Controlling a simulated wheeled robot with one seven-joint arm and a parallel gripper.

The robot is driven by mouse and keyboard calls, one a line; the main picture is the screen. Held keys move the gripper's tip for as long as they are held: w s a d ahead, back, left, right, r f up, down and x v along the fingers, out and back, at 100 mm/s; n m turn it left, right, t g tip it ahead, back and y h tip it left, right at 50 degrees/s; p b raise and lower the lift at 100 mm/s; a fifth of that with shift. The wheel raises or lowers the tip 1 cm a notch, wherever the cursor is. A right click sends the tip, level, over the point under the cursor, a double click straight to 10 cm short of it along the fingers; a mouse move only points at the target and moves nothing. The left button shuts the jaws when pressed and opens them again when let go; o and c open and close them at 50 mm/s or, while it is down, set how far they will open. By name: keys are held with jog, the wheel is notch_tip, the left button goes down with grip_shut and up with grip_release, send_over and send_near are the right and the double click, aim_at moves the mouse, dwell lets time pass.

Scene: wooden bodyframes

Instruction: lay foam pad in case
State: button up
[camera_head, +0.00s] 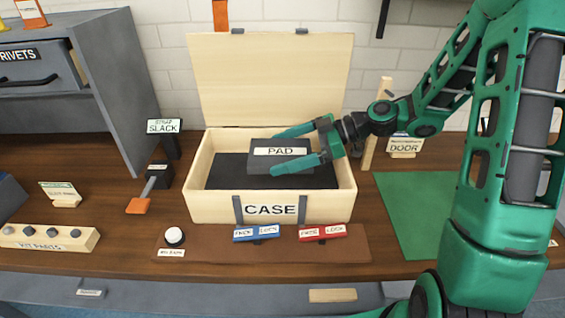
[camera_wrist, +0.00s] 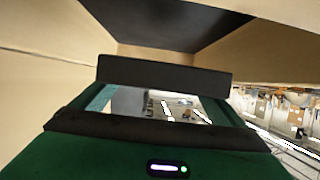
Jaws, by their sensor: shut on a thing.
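The case (camera_head: 203,203) is an open pale wooden box with its lid (camera_head: 270,85) raised at the back. Its floor is dark. The foam pad (camera_head: 262,163) is a dark grey block with a white PAD label, inside the case's opening. My gripper (camera_head: 282,151) is shut on the pad, one green finger behind it and one in front. The wrist view shows the pad (camera_wrist: 150,72) as a dark bar across my fingers, with the case's pale walls (camera_wrist: 50,35) beyond. I cannot tell whether the pad's underside touches the case floor.
A blue switch (camera_head: 257,233), a red switch (camera_head: 322,233) and a white button (camera_head: 174,236) sit before the case. A green mat (camera_head: 410,215) lies right, a parts block (camera_head: 48,238) left. The grey RIVETS cabinet (camera_head: 85,105) stands at the left.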

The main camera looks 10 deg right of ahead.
jog(key=shift+w+d+f, duration=0.2)
jog(key=shift+w+f, duration=0.2)
jog(key=shift+w, duration=0.2)
jog(key=shift+f, duration=2)
jog(key=shift+f, duration=0.1)
jog(key=shift+f, duration=0.2)
